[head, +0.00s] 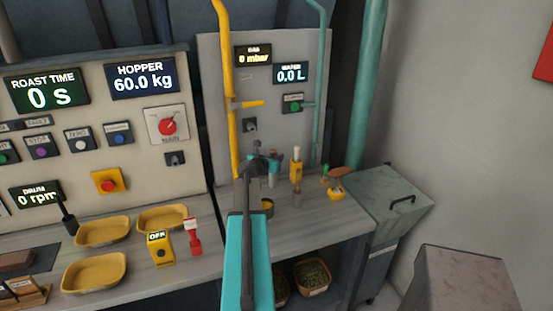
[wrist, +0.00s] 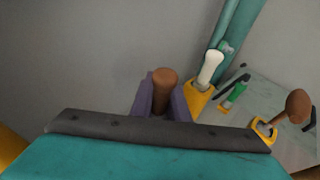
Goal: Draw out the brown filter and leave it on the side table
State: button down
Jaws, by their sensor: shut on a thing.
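My gripper (wrist: 162,103) has its purple fingers shut on a brown cylindrical piece (wrist: 165,78), which I take to be the brown filter's top or handle. The fingers hide its lower part, so I cannot tell whether it is seated in something. In the head view my gripper (head: 274,163) is above the back of the counter, before the grey panel, and what it holds is hardly visible. A grey block with a pinkish top (head: 465,275) at the lower right may be the side table.
Right of my gripper stand a white-topped yellow tool (head: 296,167) and a brown-knobbed piece with a yellow ring (head: 338,187). A yellow pipe (head: 229,90) rises close on the left. A grey bin (head: 390,203) stands beyond the counter's right end. Yellow trays (head: 95,272) lie left.

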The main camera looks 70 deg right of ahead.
jog(key=shift+r+p, duration=0.55)
dwell(0.9)
jog(key=shift+r+p, duration=0.3)
jog(key=shift+r, duration=0.05)
jog(key=shift+r+p, duration=3.95)
jog(key=shift+r, duration=0.4)
jog(key=shift+r+p, duration=0.7)
jog(key=shift+r, duration=0.45)
jog(key=shift+r, duration=2)
jog(key=shift+f, duration=0.1)
